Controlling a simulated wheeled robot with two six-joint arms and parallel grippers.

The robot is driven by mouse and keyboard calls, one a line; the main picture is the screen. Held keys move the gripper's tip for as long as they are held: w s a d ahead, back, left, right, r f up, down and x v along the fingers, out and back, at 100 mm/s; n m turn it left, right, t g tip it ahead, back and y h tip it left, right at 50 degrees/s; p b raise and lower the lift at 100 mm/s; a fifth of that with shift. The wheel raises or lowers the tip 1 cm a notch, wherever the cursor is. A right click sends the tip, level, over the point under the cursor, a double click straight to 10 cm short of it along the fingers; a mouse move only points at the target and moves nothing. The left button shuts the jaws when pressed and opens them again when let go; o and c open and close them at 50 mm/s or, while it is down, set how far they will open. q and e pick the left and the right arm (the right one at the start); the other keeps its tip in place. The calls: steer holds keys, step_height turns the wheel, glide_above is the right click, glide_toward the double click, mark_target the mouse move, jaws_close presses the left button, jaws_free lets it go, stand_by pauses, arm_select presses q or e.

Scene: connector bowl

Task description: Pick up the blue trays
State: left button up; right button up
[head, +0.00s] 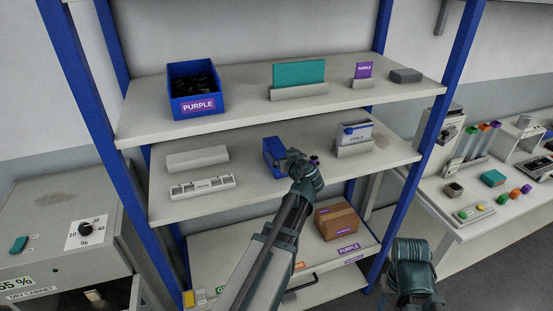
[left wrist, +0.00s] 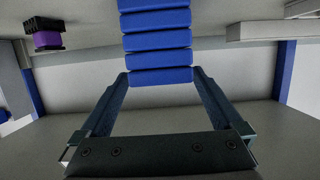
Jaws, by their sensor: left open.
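The blue trays (head: 275,152) form a small stack on the middle shelf. In the left wrist view the stack (left wrist: 157,42) shows several layers, with its near end between the tips of my left gripper (left wrist: 160,75). The jaws are open, one finger on each side, with a gap to the stack on both sides. In the head view my left gripper (head: 291,160) is at the right side of the stack, and my wrist hides part of it. My right gripper does not show; only a dark part of my right arm is at the lower right.
A purple and black piece (left wrist: 47,36) stands near the stack. The upper shelf carries a blue bin (head: 190,72). A cardboard box (head: 338,221) sits below.

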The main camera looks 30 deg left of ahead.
mark_target(276, 147)
arm_select(q)
steer(key=b+x, duration=0.1)
steer(key=x, duration=0.4)
steer(key=shift+a, duration=0.15)
steer(key=shift+c, duration=1)
jaws_close()
